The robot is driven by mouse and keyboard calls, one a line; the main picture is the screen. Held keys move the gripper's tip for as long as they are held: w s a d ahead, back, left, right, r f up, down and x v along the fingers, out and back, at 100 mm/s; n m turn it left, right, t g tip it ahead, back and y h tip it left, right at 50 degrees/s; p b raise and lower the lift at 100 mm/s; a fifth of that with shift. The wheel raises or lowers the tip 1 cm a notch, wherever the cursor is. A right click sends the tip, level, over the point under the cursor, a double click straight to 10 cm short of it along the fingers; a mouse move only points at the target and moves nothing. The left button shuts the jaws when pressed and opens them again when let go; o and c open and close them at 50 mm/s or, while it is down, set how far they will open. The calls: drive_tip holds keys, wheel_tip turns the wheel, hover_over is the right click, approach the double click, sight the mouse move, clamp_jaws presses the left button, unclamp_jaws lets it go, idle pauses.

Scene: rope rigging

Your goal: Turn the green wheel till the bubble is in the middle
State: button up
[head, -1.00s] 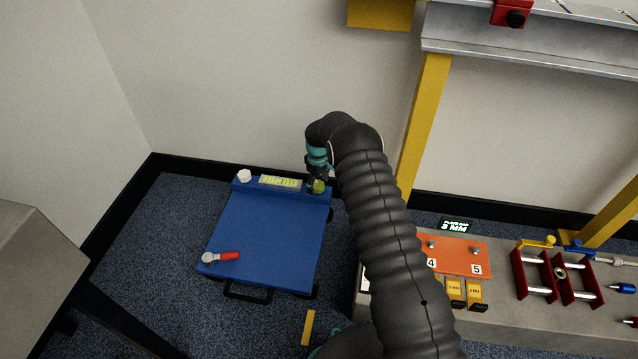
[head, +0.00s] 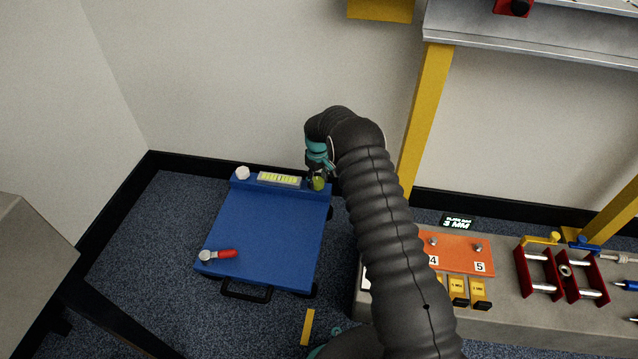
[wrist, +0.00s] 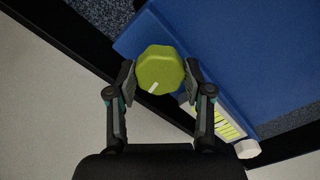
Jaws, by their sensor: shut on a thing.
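The green wheel (wrist: 160,68) is a lobed knob with a white mark, on the far right corner of a blue cart (head: 265,235). My gripper (wrist: 158,82) is shut on the wheel, with one finger on each side of it in the wrist view. In the head view the wheel (head: 318,184) is partly covered by my gripper (head: 317,174). The bubble level (head: 279,179) is a yellow-green vial on the cart's back rail, left of the wheel. It is partly hidden in the wrist view (wrist: 228,124). I cannot make out where the bubble lies.
A white knob (head: 243,173) sits at the rail's left end. A red-handled lever (head: 220,255) lies on the cart top. A grey bench with an orange plate (head: 458,255) and red clamps stands to the right. A wall is close behind the cart.

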sight(317, 181)
drive_tip(key=shift+a+m+b, duration=0.1)
drive_tip(key=shift+m+b, duration=0.7)
drive_tip(key=shift+m, duration=0.6)
drive_tip(key=o, duration=1.2)
drive_tip(key=shift+c, duration=0.2)
wheel_tip(317, 181, up, 12)
